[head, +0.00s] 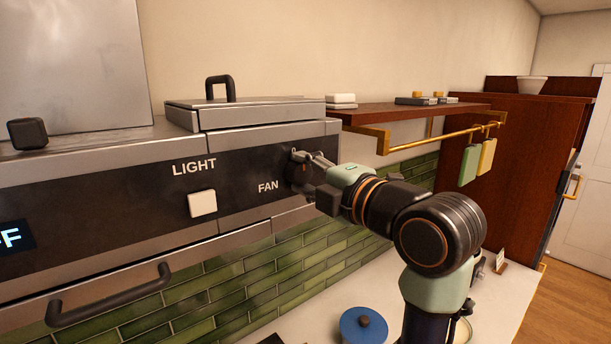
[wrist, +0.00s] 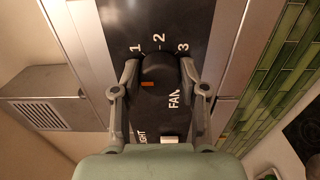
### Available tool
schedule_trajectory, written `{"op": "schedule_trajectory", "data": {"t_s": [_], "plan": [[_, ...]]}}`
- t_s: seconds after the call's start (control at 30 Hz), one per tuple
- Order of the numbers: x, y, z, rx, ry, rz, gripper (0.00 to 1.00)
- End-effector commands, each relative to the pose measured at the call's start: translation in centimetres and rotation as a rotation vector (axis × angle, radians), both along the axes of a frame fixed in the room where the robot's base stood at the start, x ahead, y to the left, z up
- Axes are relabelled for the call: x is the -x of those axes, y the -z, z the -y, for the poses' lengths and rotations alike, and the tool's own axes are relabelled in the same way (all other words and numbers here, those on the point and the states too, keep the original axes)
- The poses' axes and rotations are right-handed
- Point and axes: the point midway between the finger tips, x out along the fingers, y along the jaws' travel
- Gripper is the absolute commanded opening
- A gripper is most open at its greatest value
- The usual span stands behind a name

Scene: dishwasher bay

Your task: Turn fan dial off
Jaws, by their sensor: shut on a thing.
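The fan dial (wrist: 160,72) is a round dark knob on the black front panel, with the numbers 1, 2 and 3 around it. An orange mark shows low on its face, left of centre, in the wrist view. My gripper (wrist: 160,76) is shut on the dial, one finger on each side. In the head view the dial (head: 296,173) is partly hidden by my gripper (head: 305,176), right of the FAN label (head: 268,186).
A white light button (head: 202,203) sits left of the dial under the LIGHT label. A black handle (head: 110,300) juts out below the panel. A wooden shelf (head: 405,115) with a brass rail (head: 440,137) is to the right. A blue-lidded pot (head: 362,327) stands on the counter below.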

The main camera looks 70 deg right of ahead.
Motion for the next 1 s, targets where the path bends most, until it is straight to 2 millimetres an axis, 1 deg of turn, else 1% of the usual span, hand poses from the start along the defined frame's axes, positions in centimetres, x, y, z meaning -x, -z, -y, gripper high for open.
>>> {"op": "schedule_trajectory", "data": {"t_s": [0.3,0.33,0.47,0.8,0.87,0.97,1.0], "plan": [[0.0,0.0,0.0,0.002,0.0,0.0,0.08],[0.0,0.0,0.0,0.002,0.0,0.0,0.46],[0.0,0.0,0.0,0.002,0.0,0.0,0.68],[0.2,0.0,-0.1,0.0,0.001,0.001,0.68],[0.8,-0.1,-0.4,0.002,0.001,0.002,0.68],[2.5,0.0,-1.3,0.004,0.003,0.001,0.68],[3.4,-0.1,-1.8,0.004,0.003,0.003,0.68]]}}
